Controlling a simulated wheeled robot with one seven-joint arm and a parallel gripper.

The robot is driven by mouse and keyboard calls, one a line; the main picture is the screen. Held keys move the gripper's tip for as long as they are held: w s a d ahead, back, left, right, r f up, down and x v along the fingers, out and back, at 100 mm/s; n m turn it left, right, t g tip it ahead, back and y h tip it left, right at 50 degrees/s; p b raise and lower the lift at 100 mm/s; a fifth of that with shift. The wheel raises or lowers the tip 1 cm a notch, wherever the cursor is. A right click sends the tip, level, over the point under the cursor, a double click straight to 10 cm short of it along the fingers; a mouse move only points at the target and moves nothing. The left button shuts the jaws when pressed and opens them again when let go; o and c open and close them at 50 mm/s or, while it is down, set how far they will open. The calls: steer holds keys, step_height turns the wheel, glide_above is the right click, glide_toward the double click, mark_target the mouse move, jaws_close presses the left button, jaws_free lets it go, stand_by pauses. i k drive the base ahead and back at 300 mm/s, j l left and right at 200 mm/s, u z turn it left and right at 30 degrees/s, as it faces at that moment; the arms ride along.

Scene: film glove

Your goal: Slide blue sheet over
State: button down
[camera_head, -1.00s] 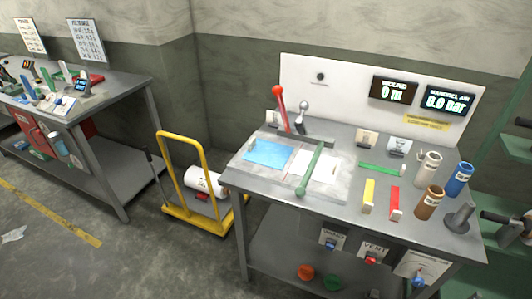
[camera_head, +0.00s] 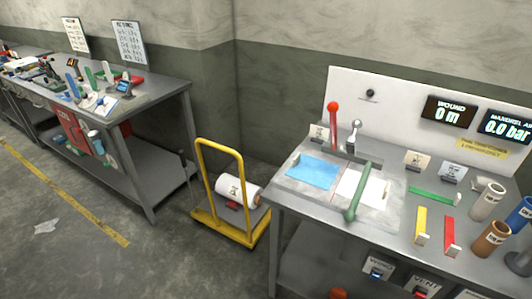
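The blue sheet (camera_head: 313,172) lies flat on the left part of a grey plate on the right-hand workbench (camera_head: 300,205). A white sheet (camera_head: 362,188) lies to its right on the same plate. A green bar with a rounded end (camera_head: 359,190) crosses over the white sheet. A lever with a red knob (camera_head: 333,122) stands behind the blue sheet. My gripper is not in view.
A yellow trolley (camera_head: 232,232) carrying a white roll (camera_head: 236,190) stands left of the bench. Tubes (camera_head: 488,202) and red and yellow pieces (camera_head: 420,224) occupy the bench's right side. Another cluttered bench (camera_head: 150,105) stands left. The floor in front is mostly clear.

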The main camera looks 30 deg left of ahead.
mark_target(314, 171)
steer(key=j+u, duration=0.1)
steer(key=j, duration=0.3)
steer(key=i+j+u, duration=0.1)
steer(key=j, duration=0.3)
steer(key=i+j+u, duration=0.1)
steer(key=j, duration=0.3)
steer(key=i+j+u, duration=0.1)
steer(key=j, duration=0.3)
steer(key=i+j+u, duration=0.1)
steer(key=j, duration=0.25)
steer(key=i+j+u, duration=0.35)
steer(key=i+j, duration=0.2)
steer(key=i, duration=0.2)
steer(key=i+j+u, duration=0.2)
steer(key=i, duration=0.15)
steer(key=i+l+u, duration=0.2)
steer(key=i, duration=0.25)
steer(key=l, duration=0.1)
